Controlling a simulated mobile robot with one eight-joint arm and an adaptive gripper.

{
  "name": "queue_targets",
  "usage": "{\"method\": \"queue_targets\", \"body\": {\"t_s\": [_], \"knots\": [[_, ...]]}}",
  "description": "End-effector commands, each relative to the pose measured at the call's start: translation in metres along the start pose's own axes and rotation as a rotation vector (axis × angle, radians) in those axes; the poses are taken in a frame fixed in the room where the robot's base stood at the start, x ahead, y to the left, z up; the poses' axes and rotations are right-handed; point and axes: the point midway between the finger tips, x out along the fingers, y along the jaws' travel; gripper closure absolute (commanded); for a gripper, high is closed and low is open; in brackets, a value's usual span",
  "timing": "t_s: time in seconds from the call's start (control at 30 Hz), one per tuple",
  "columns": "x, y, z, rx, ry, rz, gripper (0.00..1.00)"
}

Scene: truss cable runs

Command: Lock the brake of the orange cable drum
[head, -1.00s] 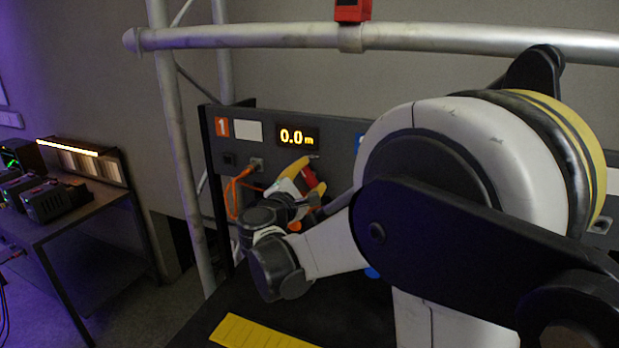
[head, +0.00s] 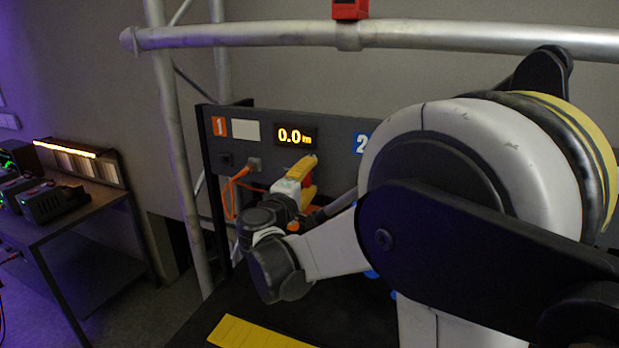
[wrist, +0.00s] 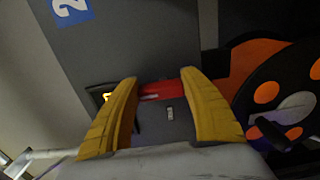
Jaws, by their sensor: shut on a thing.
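My gripper (wrist: 163,105) has its two yellow fingers closed around a red bar, the brake lever (wrist: 160,90), in the wrist view. The lever lies crosswise between the fingers. In the head view my gripper (head: 302,178) is in front of the dark panel, below the display. The orange cable drum (wrist: 255,62) is at the right of the wrist view, with a black side disc that has several orange round openings. In the head view my arm hides most of the drum.
The dark panel (head: 262,112) carries an orange "1" label, a blue "2" label and a display (head: 296,136) reading 0.0 m. An orange cable (head: 231,190) is plugged in beside my gripper. A truss tube (head: 230,36) crosses above. A side table (head: 85,207) stands left.

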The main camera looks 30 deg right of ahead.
Motion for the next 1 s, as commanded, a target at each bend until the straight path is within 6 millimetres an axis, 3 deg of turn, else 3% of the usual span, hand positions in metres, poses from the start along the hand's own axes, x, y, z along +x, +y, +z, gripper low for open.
{"method": "queue_targets", "body": {"t_s": [0.43, 0.47, 0.53, 0.87, 1.0], "knots": [[0.000, 0.000, 0.000, 0.012, 0.000, 0.000, 0.78], [0.000, 0.000, 0.000, 0.012, 0.000, 0.000, 0.45], [0.000, 0.000, 0.000, 0.012, 0.000, 0.000, 0.24], [-0.002, 0.000, 0.000, 0.011, 0.001, 0.000, 0.24], [-0.017, 0.000, -0.001, 0.011, 0.003, 0.000, 0.24]]}}
